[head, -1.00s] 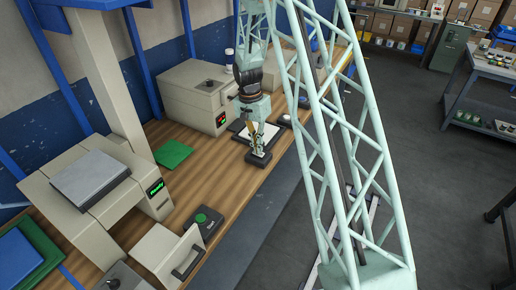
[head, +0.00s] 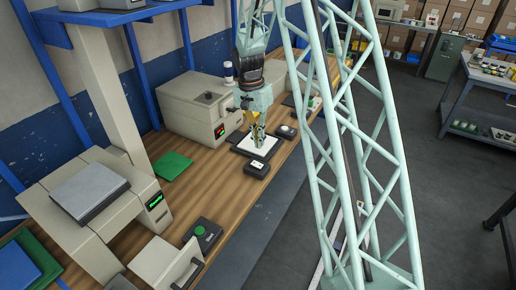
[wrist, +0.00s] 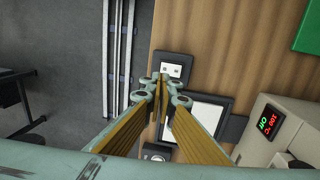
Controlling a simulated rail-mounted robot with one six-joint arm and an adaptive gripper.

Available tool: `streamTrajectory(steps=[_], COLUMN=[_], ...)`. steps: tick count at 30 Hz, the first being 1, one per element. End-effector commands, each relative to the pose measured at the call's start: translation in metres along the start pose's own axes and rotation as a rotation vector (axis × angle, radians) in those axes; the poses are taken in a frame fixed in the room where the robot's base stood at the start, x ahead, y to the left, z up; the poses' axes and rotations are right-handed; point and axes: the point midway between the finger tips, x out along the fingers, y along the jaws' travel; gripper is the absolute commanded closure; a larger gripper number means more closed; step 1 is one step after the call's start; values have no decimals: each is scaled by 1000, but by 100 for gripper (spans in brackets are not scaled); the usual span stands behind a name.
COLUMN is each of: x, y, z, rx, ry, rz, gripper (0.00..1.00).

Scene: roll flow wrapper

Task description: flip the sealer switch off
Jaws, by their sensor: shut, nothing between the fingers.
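A small black box with a pale plate on top (head: 257,168) sits near the bench's front edge; it also shows in the wrist view (wrist: 174,68) with two small dark marks on its plate. It may be the sealer switch, but I cannot read a label or tell its position. My gripper (head: 255,142) is shut and empty, pointing down just behind this box, above a white pad in a dark frame (head: 239,150). In the wrist view my closed fingertips (wrist: 160,84) overlap the box's lower edge; contact is not visible.
A second dark box (head: 286,131) stands right of the pad. A beige machine (head: 187,105) with a lit green-and-red display (head: 219,131) stands behind. A green sheet (head: 173,166), a green-button box (head: 203,235) and a scale-like machine (head: 95,215) are to the left.

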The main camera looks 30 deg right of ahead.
Motion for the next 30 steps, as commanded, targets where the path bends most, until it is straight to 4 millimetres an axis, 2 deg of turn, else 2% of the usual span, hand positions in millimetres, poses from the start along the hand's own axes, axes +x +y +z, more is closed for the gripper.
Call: streamTrajectory(steps=[6, 12, 30], x=[-23, -34, -36], y=[6, 9, 9], z=[0, 0, 0], rx=[-1, 0, 0], ry=[1, 0, 0], rz=[-1, 0, 0], gripper=[100, 100, 100])
